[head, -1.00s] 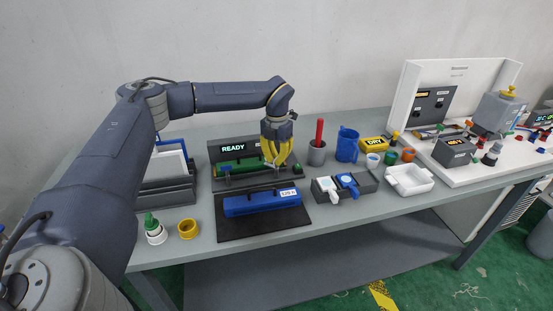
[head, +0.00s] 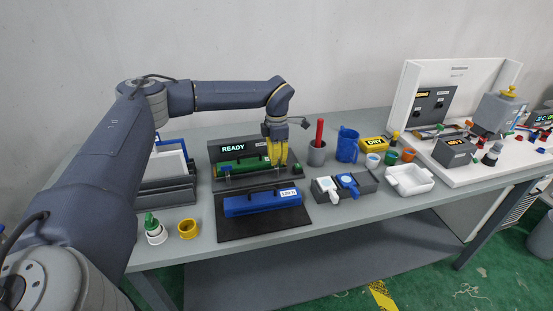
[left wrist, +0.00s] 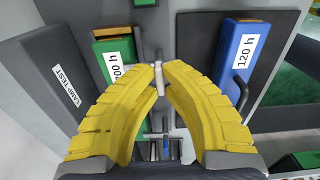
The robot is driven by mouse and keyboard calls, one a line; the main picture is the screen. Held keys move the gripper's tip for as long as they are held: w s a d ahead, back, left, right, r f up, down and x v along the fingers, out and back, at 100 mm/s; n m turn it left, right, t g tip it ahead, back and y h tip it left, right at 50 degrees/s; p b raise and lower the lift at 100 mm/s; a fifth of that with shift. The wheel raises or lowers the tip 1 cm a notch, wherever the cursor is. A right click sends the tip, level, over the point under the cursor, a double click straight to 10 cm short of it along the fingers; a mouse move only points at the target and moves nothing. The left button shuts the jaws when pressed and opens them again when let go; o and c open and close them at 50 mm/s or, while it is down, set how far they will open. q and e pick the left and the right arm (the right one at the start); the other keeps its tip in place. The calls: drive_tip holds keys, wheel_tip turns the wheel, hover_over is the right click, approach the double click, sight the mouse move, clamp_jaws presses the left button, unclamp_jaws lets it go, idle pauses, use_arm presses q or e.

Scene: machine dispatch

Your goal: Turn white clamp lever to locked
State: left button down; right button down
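The white clamp lever (left wrist: 158,78) is a small pale bar beside the green block (left wrist: 122,70) in the left wrist view. My left gripper (left wrist: 158,72) has its two yellow curved fingers closed in on both sides of this lever, with the tips appearing to touch it. In the head view my left gripper (head: 277,163) points down at the right end of the fixture with the READY display (head: 233,148), where the green block (head: 245,166) lies. The fingers hide the lever there. My right gripper is not in view.
A blue block (head: 262,202) labelled 120 h lies on a black mat (head: 240,230) in front. A grey cup with a red stick (head: 317,153) and a blue jug (head: 347,145) stand right of the gripper. A yellow ring (head: 188,229) and a green-tipped bottle (head: 155,231) are front left.

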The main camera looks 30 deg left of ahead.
use_arm(q)
drive_tip(key=shift+m, duration=0.3)
idle(0.4)
drive_tip(key=c, duration=1.5)
unclamp_jaws()
drive_tip(key=shift+c, duration=0.2)
wheel_tip(320, 180, up, 12)
